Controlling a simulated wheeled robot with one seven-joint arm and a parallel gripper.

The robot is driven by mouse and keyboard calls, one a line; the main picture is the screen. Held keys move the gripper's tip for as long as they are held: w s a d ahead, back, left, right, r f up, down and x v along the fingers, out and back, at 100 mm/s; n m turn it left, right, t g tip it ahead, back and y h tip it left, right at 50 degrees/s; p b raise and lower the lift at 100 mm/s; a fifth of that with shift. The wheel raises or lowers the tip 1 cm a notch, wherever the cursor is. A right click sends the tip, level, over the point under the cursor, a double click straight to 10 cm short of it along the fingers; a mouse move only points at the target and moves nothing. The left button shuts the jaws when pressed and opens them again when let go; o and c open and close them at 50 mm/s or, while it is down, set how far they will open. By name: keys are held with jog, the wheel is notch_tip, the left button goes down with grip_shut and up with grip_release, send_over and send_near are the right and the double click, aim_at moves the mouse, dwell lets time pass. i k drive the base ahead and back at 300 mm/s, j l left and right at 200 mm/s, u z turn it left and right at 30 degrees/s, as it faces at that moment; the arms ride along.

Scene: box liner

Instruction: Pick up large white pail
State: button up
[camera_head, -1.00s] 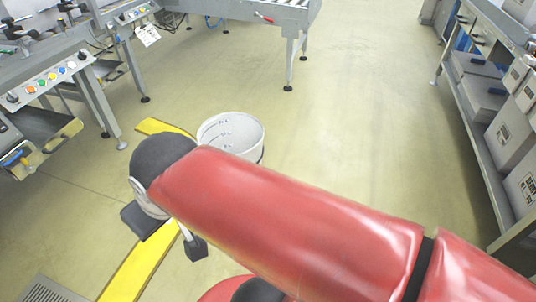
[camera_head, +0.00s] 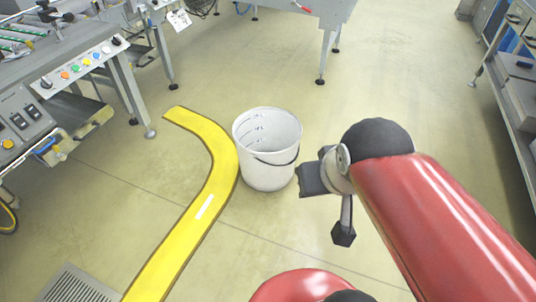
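The large white pail (camera_head: 266,168) stands upright on the floor, just right of the yellow floor strip. Its open top faces up, with dark markings on the inside wall and a dark wire handle hanging against its front side. My gripper (camera_head: 328,207) is to the right of the pail in the picture, at the end of my red arm. Its two dark fingers are spread apart with nothing seen between them. The near finger block looks close to the pail's right side, but I cannot tell the gap in depth.
A curved yellow strip (camera_head: 213,185) runs along the floor left of the pail. A grey machine with coloured buttons (camera_head: 84,62) stands at the left, and a conveyor frame (camera_head: 300,22) at the back. Shelving (camera_head: 514,75) lines the right. The floor (camera_head: 400,85) between is clear.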

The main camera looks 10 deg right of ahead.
aim_at(267, 138)
jog(key=i+j+z, duration=0.65)
jog(key=i, duration=0.3)
jog(key=i+j+z, duration=0.35)
jog(key=i+j, duration=0.05)
jog(key=j, duration=0.05)
